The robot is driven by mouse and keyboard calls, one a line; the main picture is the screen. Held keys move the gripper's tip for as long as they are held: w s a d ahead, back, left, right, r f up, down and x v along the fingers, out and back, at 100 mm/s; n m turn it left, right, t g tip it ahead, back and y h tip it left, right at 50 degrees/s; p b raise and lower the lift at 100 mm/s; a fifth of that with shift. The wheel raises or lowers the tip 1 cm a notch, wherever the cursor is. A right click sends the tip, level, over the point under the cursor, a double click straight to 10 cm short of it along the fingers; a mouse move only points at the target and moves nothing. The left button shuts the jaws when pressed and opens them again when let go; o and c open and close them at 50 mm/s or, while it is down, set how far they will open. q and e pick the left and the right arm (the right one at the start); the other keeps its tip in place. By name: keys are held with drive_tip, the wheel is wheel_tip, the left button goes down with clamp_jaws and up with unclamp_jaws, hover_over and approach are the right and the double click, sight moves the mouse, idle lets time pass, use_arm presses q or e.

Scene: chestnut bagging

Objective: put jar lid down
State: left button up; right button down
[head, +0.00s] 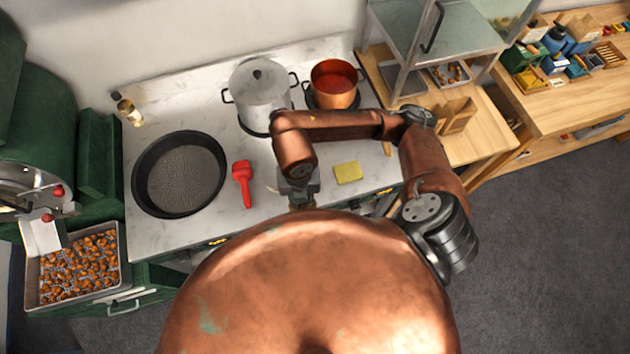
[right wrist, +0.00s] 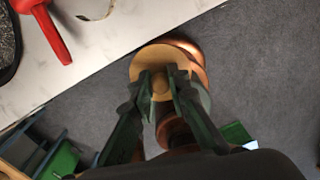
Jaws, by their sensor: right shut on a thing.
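My right gripper (right wrist: 160,82) is shut on a round tan jar lid (right wrist: 148,63), holding it by its centre between the fingertips. In the right wrist view, the lid appears beyond the counter's front edge, with grey floor and copper parts of my body behind it. In the head view, my right gripper (head: 301,198) is by the counter's front edge, partly hidden by my copper body; the lid cannot be made out there. A small jar-like container (head: 131,113) stands at the counter's back left. My left gripper is not in view.
The marble counter (head: 222,125) holds a black pan (head: 140,196), a red-handled tool (head: 242,182), a yellow sponge (head: 348,172), a steel pot (head: 262,95) and a copper pot (head: 335,92). A chestnut tray (head: 33,284) is at lower left. Bare counter lies between pan and steel pot.

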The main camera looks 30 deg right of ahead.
drive_tip(key=m, duration=0.3)
drive_tip(key=shift+s+a+r, duration=0.1)
drive_tip(key=shift+s+a, duration=0.05)
drive_tip(key=shift+s, duration=0.2)
drive_tip(key=shift+w+d+m, duration=0.15)
drive_tip(key=shift+d+m, duration=0.05)
drive_tip(key=shift+m, duration=0.1)
drive_tip(key=w+d+f, duration=0.8)
drive_tip(key=shift+w+d+f, duration=0.15)
drive_tip(key=shift+w+d, duration=0.1)
drive_tip(key=shift+d, duration=0.05)
drive_tip(key=shift+w+d+f, duration=0.35)
drive_tip(key=shift+w+f, duration=0.05)
drive_tip(key=shift+f, duration=0.25)
wheel_tip(320, 180, down, 3)
drive_tip(key=shift+d+f+p, duration=0.1)
drive_tip(key=shift+p, duration=0.4)
drive_tip(key=shift+w+f, duration=0.1)
drive_tip(key=shift+f, duration=0.15)
drive_tip(key=c, duration=1.8)
unclamp_jaws()
drive_tip(key=shift+c, duration=0.2)
